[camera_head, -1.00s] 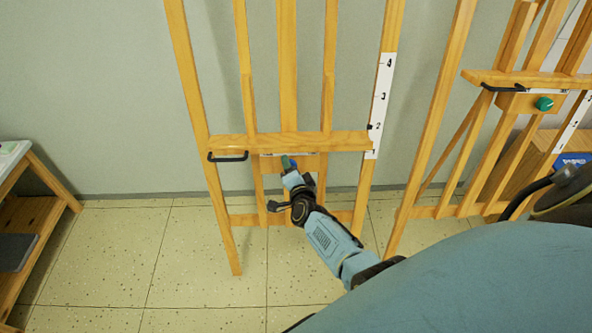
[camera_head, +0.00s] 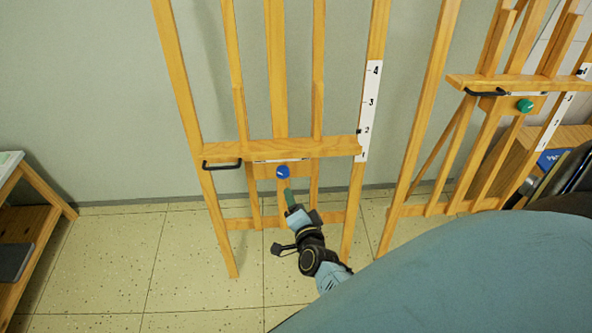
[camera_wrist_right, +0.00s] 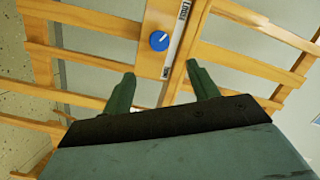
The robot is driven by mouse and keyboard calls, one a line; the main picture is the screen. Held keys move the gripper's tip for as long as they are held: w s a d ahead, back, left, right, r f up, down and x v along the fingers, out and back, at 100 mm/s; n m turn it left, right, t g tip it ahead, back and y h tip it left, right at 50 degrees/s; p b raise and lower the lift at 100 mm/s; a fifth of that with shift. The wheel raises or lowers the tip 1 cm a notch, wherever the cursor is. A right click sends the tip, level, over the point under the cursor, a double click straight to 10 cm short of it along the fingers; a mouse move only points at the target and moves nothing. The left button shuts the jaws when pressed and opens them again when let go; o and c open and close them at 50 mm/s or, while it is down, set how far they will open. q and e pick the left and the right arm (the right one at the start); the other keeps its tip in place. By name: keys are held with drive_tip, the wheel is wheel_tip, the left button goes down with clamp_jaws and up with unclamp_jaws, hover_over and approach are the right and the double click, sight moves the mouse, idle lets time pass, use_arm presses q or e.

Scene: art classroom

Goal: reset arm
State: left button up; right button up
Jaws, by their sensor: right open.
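My right gripper (camera_head: 289,198) is in front of the near wooden easel (camera_head: 275,145), just below its blue knob (camera_head: 283,172). In the right wrist view, the two green fingers of my right gripper (camera_wrist_right: 163,88) are spread apart with nothing between them. The blue knob (camera_wrist_right: 159,41) shows beyond the fingertips, clear of them, on a wooden block with a label strip beside it. My left gripper does not show.
A second easel (camera_head: 518,84) with a green knob (camera_head: 525,105) stands at the right. A low wooden table (camera_head: 45,184) is at the left edge. Black handles (camera_head: 222,165) stick out from the easel ledges. The tiled floor (camera_head: 110,260) between is clear.

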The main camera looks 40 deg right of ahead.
idle(0.3)
drive_tip(key=s+a+f+n+g+y, duration=0.3)
drive_tip(key=s+a+f+n, duration=0.15)
drive_tip(key=s+f, duration=0.4)
drive_tip(key=s+a+f+n+g+y, duration=0.35)
drive_tip(key=s+f+n, duration=0.2)
drive_tip(key=f, duration=0.55)
drive_tip(key=s+d+f+n+g, duration=0.1)
drive_tip(key=s+f+n+g, duration=0.2)
drive_tip(key=s, duration=1)
drive_tip(key=s+d+f+n+g, duration=0.2)
drive_tip(key=s+f+n+g, duration=0.2)
drive_tip(key=s, duration=0.9)
wheel_tip(320, 180, down, 4)
drive_tip(key=shift+r+n+h+b, duration=0.15)
drive_tip(key=shift+n+h+b, duration=0.3)
drive_tip(key=shift+n, duration=0.75)
